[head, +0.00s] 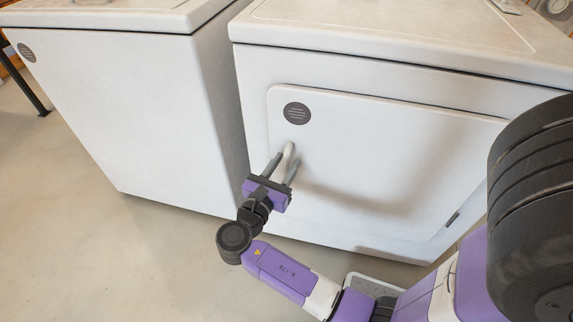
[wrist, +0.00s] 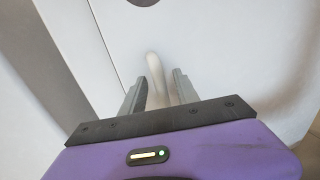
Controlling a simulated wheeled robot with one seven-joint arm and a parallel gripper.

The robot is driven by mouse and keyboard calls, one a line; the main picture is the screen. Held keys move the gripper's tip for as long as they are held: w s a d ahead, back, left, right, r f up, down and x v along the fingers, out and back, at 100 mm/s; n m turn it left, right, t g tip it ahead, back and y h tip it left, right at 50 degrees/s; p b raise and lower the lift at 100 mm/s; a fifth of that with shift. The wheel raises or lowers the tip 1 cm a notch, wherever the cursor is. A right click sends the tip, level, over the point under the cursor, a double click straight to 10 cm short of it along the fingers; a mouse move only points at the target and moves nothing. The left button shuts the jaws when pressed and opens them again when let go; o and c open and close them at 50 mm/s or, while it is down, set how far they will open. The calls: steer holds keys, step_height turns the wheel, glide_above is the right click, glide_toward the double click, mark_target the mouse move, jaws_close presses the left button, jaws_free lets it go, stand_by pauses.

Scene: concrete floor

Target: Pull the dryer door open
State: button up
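The dryer door (head: 390,165) is a white panel on the front of the right-hand machine; it looks shut, flush with the front. A dark round badge (head: 297,113) sits at its upper left. A pale handle (head: 289,150) sticks out below the badge; it also shows in the wrist view (wrist: 155,75). My gripper (head: 283,166) is at the handle, with its two grey fingers apart on either side of it. In the wrist view the gripper (wrist: 156,85) shows gaps between the fingers and the handle. The handle's lower end is partly hidden behind the gripper body.
A second white machine (head: 120,110) stands to the left, with a narrow gap between. The concrete floor (head: 150,250) in front of it is clear. A small grey-white object (head: 370,283) lies low near my arm. A dark leg (head: 28,95) stands at far left.

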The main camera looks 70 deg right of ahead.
steer(key=shift+d, duration=0.4)
jaws_close()
stand_by(1.2)
